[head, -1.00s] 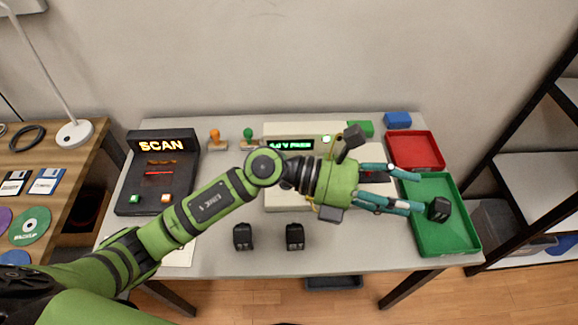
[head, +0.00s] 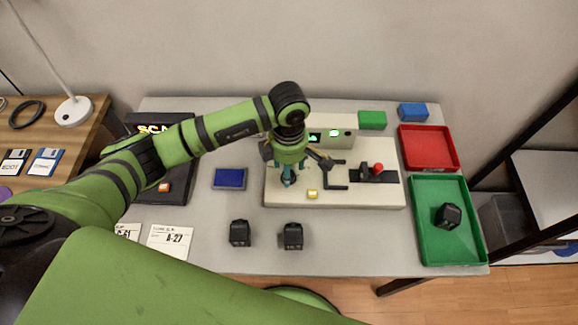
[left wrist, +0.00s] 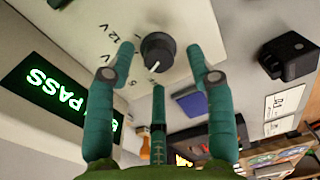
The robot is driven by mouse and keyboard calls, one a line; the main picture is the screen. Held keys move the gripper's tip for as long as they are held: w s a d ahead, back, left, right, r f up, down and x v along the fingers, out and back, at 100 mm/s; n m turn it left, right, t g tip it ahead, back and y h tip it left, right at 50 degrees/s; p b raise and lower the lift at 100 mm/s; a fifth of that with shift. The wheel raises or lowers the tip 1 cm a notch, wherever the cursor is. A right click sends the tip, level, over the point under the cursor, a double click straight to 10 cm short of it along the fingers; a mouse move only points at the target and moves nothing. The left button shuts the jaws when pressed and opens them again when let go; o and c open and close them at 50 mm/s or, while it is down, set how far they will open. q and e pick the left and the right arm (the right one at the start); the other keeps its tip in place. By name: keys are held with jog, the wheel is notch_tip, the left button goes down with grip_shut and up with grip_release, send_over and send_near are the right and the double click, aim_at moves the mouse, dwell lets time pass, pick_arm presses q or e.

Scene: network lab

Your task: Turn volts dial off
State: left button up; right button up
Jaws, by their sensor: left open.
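The black volts dial (left wrist: 158,50) with a white pointer line is on a cream panel in the left wrist view. "12 V" and a partly covered "5" are printed beside it. The pointer points toward the bottom of that picture. In the head view the dial is hidden behind my left gripper (head: 288,178), which points down over the left part of the cream test station (head: 355,198). In the left wrist view its teal fingers (left wrist: 160,78) are open and spread around the dial, with no clear grip on it. My right gripper is not in view.
The station also has a lit green display, a yellow button (head: 312,194) and a red-knobbed lever (head: 378,169). A black module (head: 448,215) lies in the green tray (head: 430,255). Two more modules (head: 240,233) stand in front. A red tray (head: 428,166) is behind right.

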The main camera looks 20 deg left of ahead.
pick_arm(q)
jog(key=shift+f, duration=0.9)
grip_shut()
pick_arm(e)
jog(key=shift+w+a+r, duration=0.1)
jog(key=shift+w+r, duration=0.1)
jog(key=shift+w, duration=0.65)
